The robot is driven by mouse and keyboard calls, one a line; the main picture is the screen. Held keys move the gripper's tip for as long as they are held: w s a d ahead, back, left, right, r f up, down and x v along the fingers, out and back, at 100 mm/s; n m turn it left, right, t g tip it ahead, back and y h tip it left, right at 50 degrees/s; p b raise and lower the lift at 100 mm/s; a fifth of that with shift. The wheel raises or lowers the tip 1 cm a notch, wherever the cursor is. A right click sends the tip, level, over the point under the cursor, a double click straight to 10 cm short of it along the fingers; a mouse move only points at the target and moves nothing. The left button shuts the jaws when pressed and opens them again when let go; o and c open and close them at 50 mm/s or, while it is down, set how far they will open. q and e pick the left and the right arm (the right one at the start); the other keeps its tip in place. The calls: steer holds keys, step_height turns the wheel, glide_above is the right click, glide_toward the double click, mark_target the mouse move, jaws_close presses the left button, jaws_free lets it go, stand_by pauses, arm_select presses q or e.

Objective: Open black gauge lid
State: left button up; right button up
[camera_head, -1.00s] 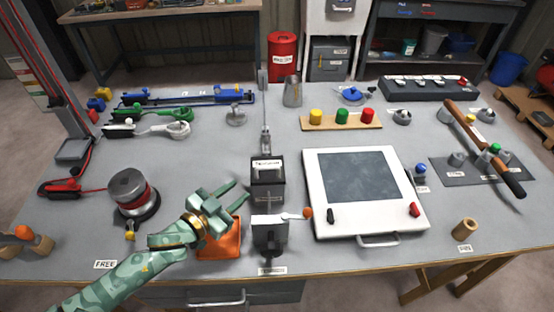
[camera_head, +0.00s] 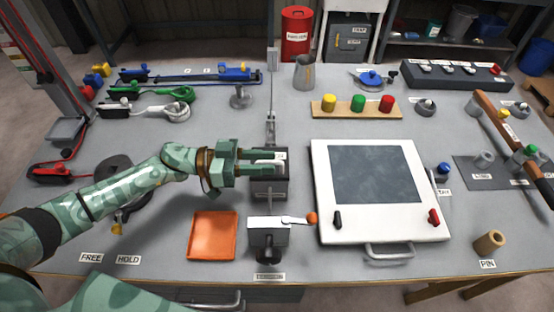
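The black gauge (camera_head: 268,188) is a small dark box near the middle of the bench, with a pale labelled piece at its top. Its lid looks down, but my fingers cover much of it. My green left gripper (camera_head: 278,163) reaches in from the left, over the top of the gauge. Its two fingers are apart, one behind and one in front of the pale top piece, which shows between them. I cannot tell whether they touch it. My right gripper is not in view.
A grey box with an orange-knobbed lever (camera_head: 268,240) stands just in front. An orange tray (camera_head: 212,236) lies front left. A white panel with a dark screen (camera_head: 375,175) is to the right. A thin upright metal post (camera_head: 271,100) rises behind the gauge.

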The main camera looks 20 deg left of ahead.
mark_target(275, 162)
arm_select(q)
steer(key=shift+x, duration=1.65)
jaws_close()
